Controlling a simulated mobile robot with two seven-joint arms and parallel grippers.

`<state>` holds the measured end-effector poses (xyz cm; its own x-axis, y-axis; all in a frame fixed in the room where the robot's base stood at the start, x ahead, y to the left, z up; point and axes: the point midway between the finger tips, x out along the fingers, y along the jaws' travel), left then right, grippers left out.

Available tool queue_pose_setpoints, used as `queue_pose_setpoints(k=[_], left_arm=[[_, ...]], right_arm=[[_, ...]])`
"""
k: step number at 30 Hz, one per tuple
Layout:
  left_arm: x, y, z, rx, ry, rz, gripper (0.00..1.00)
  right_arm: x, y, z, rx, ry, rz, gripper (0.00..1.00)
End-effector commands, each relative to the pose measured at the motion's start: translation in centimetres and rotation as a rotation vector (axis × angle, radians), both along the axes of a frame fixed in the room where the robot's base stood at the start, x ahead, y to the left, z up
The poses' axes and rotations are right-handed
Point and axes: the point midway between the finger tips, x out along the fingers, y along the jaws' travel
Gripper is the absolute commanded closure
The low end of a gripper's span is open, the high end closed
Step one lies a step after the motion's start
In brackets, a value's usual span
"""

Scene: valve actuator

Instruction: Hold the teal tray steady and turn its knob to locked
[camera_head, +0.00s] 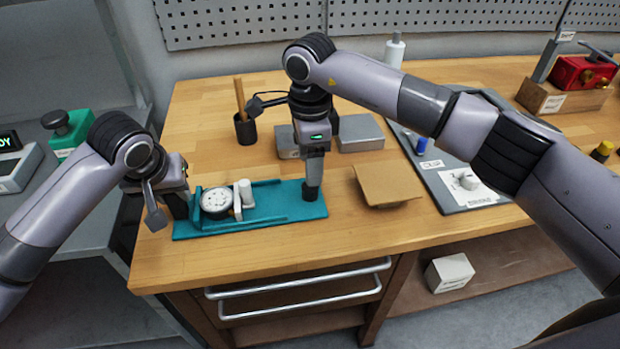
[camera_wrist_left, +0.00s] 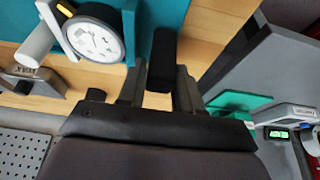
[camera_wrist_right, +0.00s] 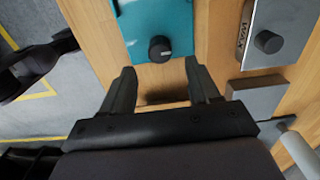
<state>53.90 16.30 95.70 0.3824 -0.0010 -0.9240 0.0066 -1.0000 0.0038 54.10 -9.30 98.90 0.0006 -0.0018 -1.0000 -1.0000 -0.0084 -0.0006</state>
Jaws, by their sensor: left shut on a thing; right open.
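The teal tray (camera_head: 270,216) lies flat near the bench's front left edge, bearing a round white dial (camera_head: 215,200) and a white cylinder. My left gripper (camera_head: 178,203) is at the tray's left end. In the left wrist view it is shut on an upright black handle (camera_wrist_left: 161,60) beside the dial. My right gripper (camera_head: 313,178) points down at the tray's right end. In the right wrist view its fingers (camera_wrist_right: 158,75) are open and empty, with the black knob (camera_wrist_right: 159,49) just beyond the gap between the tips. A small pale mark shows on the knob; its setting is unreadable.
A brown board (camera_head: 388,184) lies just right of the tray. Grey blocks (camera_head: 360,134) and a black cup (camera_head: 245,129) holding a wooden stick stand behind. A grey panel (camera_head: 440,180) lies further right.

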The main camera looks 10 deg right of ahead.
Motion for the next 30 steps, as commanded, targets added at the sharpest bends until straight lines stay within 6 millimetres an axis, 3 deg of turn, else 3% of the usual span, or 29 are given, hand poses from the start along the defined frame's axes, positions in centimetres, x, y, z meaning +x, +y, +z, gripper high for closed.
queue_pose_setpoints(k=[3, 9, 20, 21, 26, 30], left_arm=[[0.0, 0.0, 0.1, -0.001, -0.002, 0.0, 1.0], [0.0, 0.0, 0.1, -0.001, -0.002, 0.0, 1.0], [0.0, 0.0, 0.1, -0.001, -0.002, 0.0, 1.0], [0.0, 0.0, 0.1, -0.001, -0.002, 0.0, 1.0], [0.0, 0.0, 0.1, -0.001, -0.002, -0.002, 1.0], [0.0, -0.1, 0.1, -0.001, -0.002, -0.002, 1.0]], right_arm=[[-0.1, 0.0, -2.4, 0.0, 0.004, -0.001, 0.39], [0.0, 0.0, -4.7, 0.001, 0.001, -0.001, 0.39], [0.0, 0.0, -5.3, 0.001, 0.0, -0.001, 0.39], [0.0, 0.0, -5.3, 0.001, 0.0, -0.001, 0.42], [0.0, 0.0, -5.3, 0.002, 0.0, -0.001, 0.94], [0.0, 0.0, -5.3, 0.002, -0.001, -0.002, 0.96]])
